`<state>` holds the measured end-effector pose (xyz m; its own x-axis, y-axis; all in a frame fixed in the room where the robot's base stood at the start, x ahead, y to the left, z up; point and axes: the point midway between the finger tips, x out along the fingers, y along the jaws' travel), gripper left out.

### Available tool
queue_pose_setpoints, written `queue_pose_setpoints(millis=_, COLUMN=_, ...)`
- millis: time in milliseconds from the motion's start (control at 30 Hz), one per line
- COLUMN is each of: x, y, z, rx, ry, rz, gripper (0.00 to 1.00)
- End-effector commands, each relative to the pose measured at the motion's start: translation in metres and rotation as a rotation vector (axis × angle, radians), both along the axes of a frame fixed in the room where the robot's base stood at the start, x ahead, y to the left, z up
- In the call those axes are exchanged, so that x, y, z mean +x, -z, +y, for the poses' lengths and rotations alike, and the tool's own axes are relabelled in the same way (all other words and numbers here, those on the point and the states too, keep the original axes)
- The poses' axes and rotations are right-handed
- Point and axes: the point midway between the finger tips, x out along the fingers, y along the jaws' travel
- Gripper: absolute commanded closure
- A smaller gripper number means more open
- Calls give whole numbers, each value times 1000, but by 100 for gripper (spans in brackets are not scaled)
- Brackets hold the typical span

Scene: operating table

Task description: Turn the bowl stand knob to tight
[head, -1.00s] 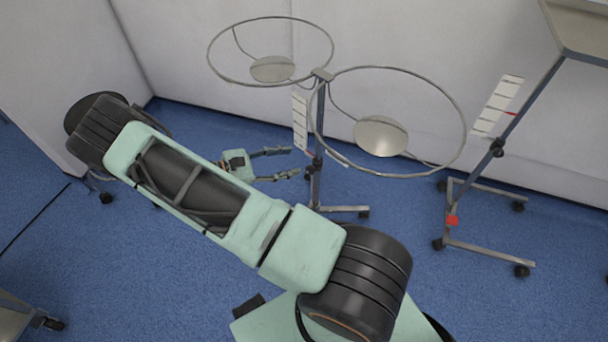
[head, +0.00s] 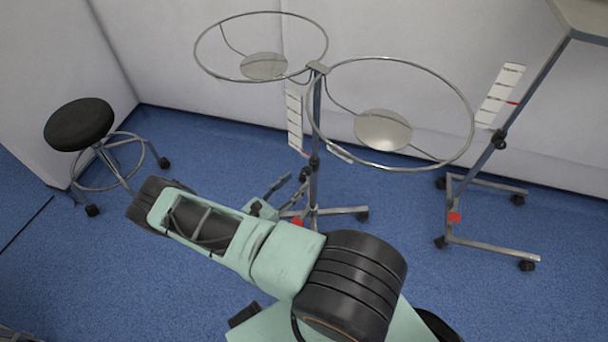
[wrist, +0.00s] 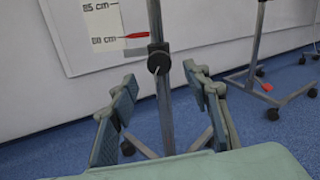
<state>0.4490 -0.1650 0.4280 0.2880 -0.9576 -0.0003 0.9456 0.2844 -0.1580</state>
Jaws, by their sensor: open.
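The bowl stand (head: 316,130) has a metal post with two ring holders at its top, in the middle of the head view. Its black knob (wrist: 158,60) sits on the post in the wrist view, with a thin light line on its face tilted slightly from upright. In the head view the knob (head: 305,174) is a small dark shape on the post. My gripper (wrist: 158,85) is open and empty. Its fingers stand on either side of the post in the picture, with the knob apart from them and a little above the middle of the gap. The gripper (head: 289,182) is left of the post in the head view.
A white height scale with a red pointer (wrist: 137,35) is beside the post. A second wheeled stand (head: 480,190) with a tray top is at the right. A black stool (head: 79,124) is at the left. A wall is behind; blue floor is open between.

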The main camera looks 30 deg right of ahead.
Motion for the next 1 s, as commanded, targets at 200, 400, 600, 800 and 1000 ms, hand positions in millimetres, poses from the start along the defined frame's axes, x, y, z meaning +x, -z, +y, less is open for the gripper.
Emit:
queue_pose_setpoints(millis=200, x=10, y=0, z=-36, rx=0, ry=3, rz=-1, gripper=56)
queue_pose_setpoints(millis=400, x=15, y=0, z=-51, rx=0, ry=2, rz=-1, gripper=56)
queue_pose_setpoints(millis=600, x=15, y=0, z=-52, rx=0, ry=1, rz=-1, gripper=56)
queue_pose_setpoints(millis=800, x=15, y=0, z=-52, rx=0, ry=1, rz=-1, gripper=68)
queue_pose_setpoints(millis=1000, x=15, y=0, z=-52, rx=0, ry=1, rz=-1, gripper=90)
